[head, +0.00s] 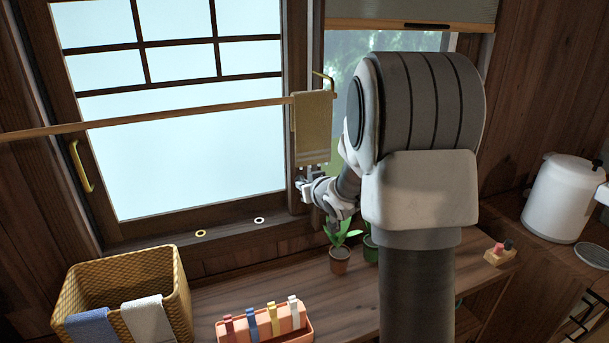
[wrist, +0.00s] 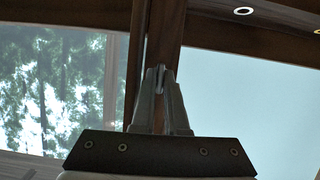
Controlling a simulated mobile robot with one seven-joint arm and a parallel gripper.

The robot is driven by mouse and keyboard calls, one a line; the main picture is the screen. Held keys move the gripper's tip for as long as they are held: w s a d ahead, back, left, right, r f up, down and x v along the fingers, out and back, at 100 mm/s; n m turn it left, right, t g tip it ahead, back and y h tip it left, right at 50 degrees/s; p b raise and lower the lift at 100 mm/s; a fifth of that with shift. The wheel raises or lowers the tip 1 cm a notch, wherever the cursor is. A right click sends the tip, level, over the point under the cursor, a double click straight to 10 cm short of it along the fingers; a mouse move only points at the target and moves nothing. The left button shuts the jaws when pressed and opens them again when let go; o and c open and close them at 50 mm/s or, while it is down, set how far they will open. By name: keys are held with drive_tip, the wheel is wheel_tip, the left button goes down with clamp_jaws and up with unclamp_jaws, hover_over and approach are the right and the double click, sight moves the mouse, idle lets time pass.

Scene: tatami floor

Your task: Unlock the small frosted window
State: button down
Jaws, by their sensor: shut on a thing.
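The frosted window (head: 180,150) has a dark wooden frame, a barred upper part and a brass handle (head: 82,166) on its left side. Its pale pane also fills the right of the wrist view (wrist: 250,95). My gripper (head: 303,183) is at the window's right stile, just below a hanging towel. In the wrist view my gripper (wrist: 160,72) is shut on a small grey metal piece, seemingly the window's latch (wrist: 160,77), against the wooden post. The fingers hide most of it, so its turn cannot be told.
A tan towel (head: 312,128) hangs from a rod (head: 200,111) across the window. Potted plants (head: 340,258) stand on the shelf below my gripper. A wicker basket (head: 175,290) and a peg tray (head: 265,325) are at front left. A white canister (head: 560,199) stands at right.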

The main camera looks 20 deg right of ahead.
drive_tip(key=shift+p, duration=0.3)
drive_tip(key=c, duration=0.9)
unclamp_jaws()
drive_tip(key=shift+c, duration=0.2)
drive_tip(key=shift+d, duration=0.1)
drive_tip(key=shift+s+d+r, duration=0.1)
drive_tip(key=shift+s, duration=0.1)
